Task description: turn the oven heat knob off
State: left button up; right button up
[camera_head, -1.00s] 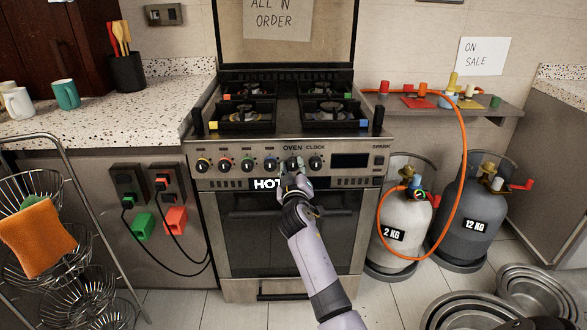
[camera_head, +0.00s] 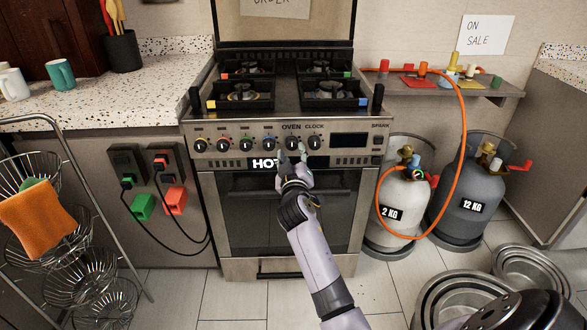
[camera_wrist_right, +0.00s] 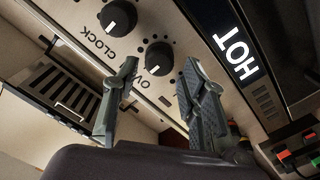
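The oven heat knob (camera_head: 293,143) is a round black knob under the "OVEN" label on the stove's front panel. In the right wrist view the oven knob (camera_wrist_right: 158,56) shows between and beyond my fingertips, with a white mark on its face. My right gripper (camera_head: 291,153) is in front of the panel, just below the knob. In the right wrist view my right gripper (camera_wrist_right: 160,64) is open, one finger on each side of the knob. I cannot tell whether a finger touches it. The "HOT" sign (camera_wrist_right: 237,55) is lit. My left gripper is not in view.
The clock knob (camera_wrist_right: 119,16) is close beside the oven knob. Several burner knobs (camera_head: 222,145) line the panel to the left. Gas bottles (camera_head: 404,205) with an orange hose stand right of the stove. A wire basket rack (camera_head: 85,262) stands at the left.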

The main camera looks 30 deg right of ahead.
jog(key=v, duration=0.8)
